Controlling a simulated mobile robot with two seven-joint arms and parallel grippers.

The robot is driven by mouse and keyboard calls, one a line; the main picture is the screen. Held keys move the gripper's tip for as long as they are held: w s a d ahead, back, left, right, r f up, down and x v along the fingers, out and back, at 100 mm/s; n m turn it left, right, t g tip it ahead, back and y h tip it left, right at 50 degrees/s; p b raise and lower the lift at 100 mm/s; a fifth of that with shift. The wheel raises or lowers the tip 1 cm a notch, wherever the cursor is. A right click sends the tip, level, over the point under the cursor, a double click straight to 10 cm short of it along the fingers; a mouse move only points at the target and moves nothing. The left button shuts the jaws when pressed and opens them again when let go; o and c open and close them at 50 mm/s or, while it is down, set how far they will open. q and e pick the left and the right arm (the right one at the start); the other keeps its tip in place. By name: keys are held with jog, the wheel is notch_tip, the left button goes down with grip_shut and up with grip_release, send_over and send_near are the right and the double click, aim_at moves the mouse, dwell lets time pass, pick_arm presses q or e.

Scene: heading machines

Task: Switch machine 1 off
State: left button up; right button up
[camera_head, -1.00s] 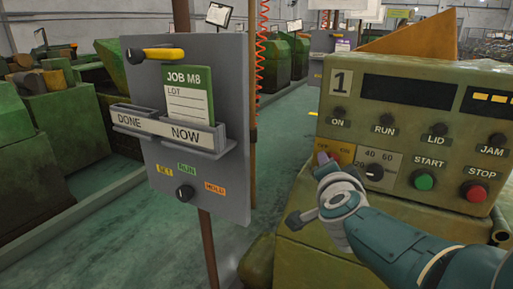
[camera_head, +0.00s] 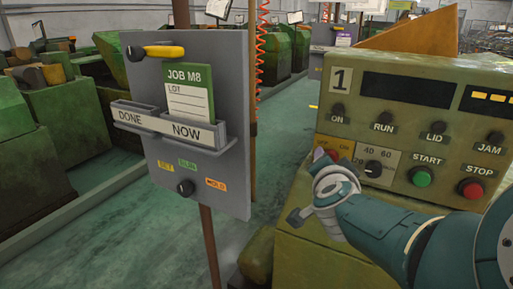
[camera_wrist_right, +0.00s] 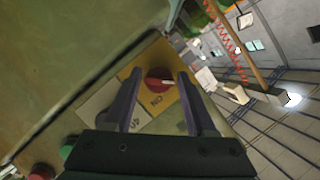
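Machine 1's green panel (camera_head: 350,112) carries the number 1 and stands at the right of the head view. Its yellow switch plate (camera_head: 342,147) is partly covered by my right gripper (camera_head: 319,157). In the right wrist view, the red rotary knob (camera_wrist_right: 158,80) sits on that yellow plate (camera_wrist_right: 168,98), with ON printed beside it. My right gripper (camera_wrist_right: 160,78) is open, its two dark fingers on either side of the knob. I cannot tell whether they touch it. The knob is hidden in the head view. My left gripper is not in view.
A grey board (camera_head: 220,80) with a JOB M8 card (camera_head: 190,92) stands left of the machine.

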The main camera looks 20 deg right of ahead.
jog(key=shift+o, duration=1.2)
jog(key=p+v, duration=0.8)
jog(key=v, duration=0.2)
jog(key=shift+w, duration=0.1)
